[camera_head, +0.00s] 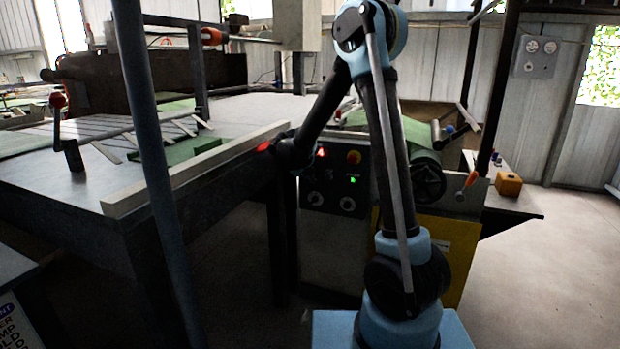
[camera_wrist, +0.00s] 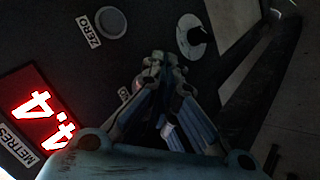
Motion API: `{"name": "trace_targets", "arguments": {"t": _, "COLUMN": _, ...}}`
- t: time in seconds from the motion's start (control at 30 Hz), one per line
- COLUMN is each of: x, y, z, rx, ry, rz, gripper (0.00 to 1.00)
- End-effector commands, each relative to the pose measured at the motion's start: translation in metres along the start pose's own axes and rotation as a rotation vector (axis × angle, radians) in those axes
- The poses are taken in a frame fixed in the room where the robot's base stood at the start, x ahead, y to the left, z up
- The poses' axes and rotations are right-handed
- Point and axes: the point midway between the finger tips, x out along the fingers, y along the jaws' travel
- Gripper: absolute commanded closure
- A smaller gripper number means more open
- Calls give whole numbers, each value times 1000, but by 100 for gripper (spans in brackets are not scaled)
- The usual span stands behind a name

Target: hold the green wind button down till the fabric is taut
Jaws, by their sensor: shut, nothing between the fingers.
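The control panel (camera_head: 332,183) stands below the machine's right end. A small green-lit spot (camera_head: 352,180), probably the green wind button, shows on it. In the wrist view I cannot make out that button; my fingers cover part of the panel. My gripper (camera_wrist: 165,62) is shut and empty in front of the panel. I cannot tell whether its tips touch anything. The red metres display (camera_wrist: 43,110) seems to read 4.4 in the wrist view. Green fabric (camera_head: 415,130) lies over the roller at the right; its tautness is unclear.
A red stop button (camera_head: 354,157) sits above the green spot. A grey button labelled ZERO (camera_wrist: 111,22) and a round knob (camera_wrist: 192,37) are also on the panel. The long table (camera_head: 70,190) is at the left. Open floor (camera_head: 560,270) lies at the right.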

Motion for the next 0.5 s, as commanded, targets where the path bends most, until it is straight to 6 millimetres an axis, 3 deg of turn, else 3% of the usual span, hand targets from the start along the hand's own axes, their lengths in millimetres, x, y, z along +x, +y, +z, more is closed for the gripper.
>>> {"name": "trace_targets", "arguments": {"t": 0.5, "x": -10, "y": -7, "z": 7, "rx": 0, "ry": 0, "rz": 0, "gripper": 100}}
